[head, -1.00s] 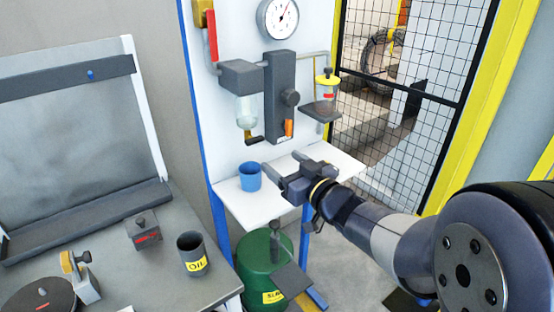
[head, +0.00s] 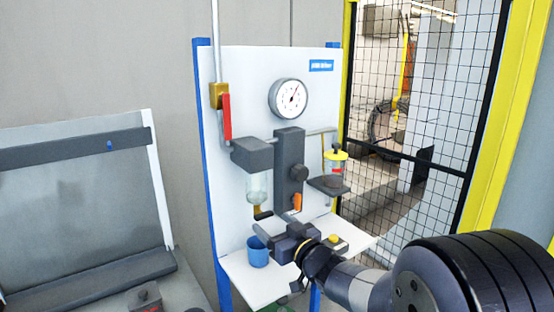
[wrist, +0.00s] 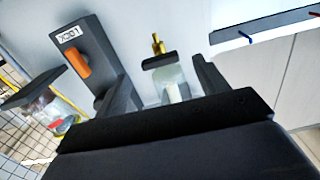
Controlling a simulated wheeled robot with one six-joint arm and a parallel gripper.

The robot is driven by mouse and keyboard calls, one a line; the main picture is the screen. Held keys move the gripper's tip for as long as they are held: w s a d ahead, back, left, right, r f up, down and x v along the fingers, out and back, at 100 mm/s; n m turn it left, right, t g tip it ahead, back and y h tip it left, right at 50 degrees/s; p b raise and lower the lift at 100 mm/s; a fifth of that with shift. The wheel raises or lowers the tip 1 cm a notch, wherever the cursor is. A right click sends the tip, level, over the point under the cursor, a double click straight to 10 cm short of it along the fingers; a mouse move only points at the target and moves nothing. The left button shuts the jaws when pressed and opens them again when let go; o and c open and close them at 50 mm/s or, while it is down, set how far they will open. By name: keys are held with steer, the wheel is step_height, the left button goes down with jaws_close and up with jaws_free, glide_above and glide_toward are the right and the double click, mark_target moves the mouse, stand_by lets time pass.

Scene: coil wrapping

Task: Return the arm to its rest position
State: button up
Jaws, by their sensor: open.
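My gripper (head: 276,228) is open and empty, in front of the white panel and over the small white shelf (head: 248,286). Its two fingers point toward the panel, and the wrist view shows a clear gap between them (wrist: 164,88). A blue cup (head: 258,254) stands upright on the shelf, just left of and below the gripper in the head view. My arm reaches in from the lower right. In the wrist view a clear bowl (wrist: 172,84) with a brass fitting shows beyond the gap between the fingers.
The panel carries a gauge (head: 288,99), a red lever (head: 226,117), a clear bowl unit (head: 257,187), a grey block with an orange tab (head: 297,202) and a yellow-topped jar (head: 336,162). A mesh fence (head: 420,120) stands right. A grey backboard (head: 75,205) stands left.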

steer(key=x, duration=0.3)
steer(key=shift+w+p, duration=0.1)
steer(key=shift+p, duration=0.2)
steer(key=b+v, duration=0.2)
steer(key=v, duration=0.9)
steer(key=p+x, duration=0.2)
steer(key=x, duration=0.8)
steer(key=shift+w+a, duration=0.15)
steer(key=shift+a, duration=0.1)
steer(key=n+b, duration=0.6)
steer(key=n, duration=0.3)
glide_toward(266, 217)
steer(key=shift+v, duration=1.2)
